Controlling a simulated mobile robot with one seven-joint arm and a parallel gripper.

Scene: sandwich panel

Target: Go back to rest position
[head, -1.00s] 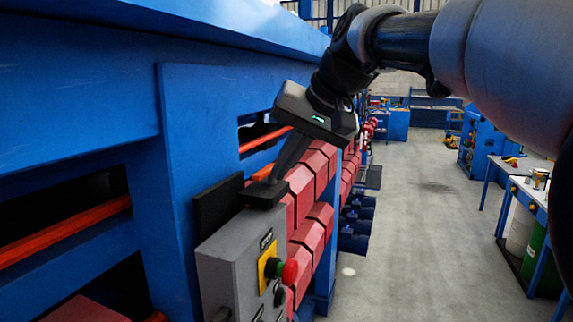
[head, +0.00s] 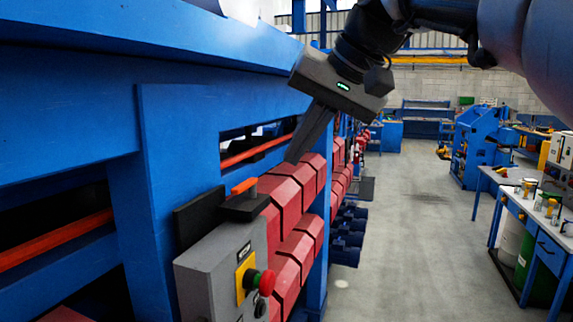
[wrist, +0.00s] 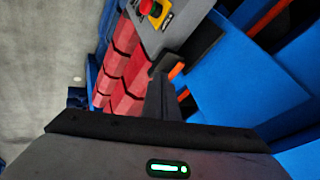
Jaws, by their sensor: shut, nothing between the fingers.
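My gripper (head: 293,160) is in the upper middle of the head view, pointing down and left, its fingers shut and empty. Its tips are above and to the right of an orange handle (head: 244,186) on a black block (head: 244,206), apart from it in the picture. In the wrist view my gripper (wrist: 162,78) points toward the grey control box (wrist: 165,30), with the orange handle (wrist: 176,70) beside the tips.
The grey control box (head: 205,270) carries a red knob (head: 262,281) on a yellow plate. A blue machine frame (head: 165,130) fills the left, with red rollers (head: 295,195) beside it. The grey floor (head: 415,240) is open to the right, with workbenches (head: 530,215) beyond.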

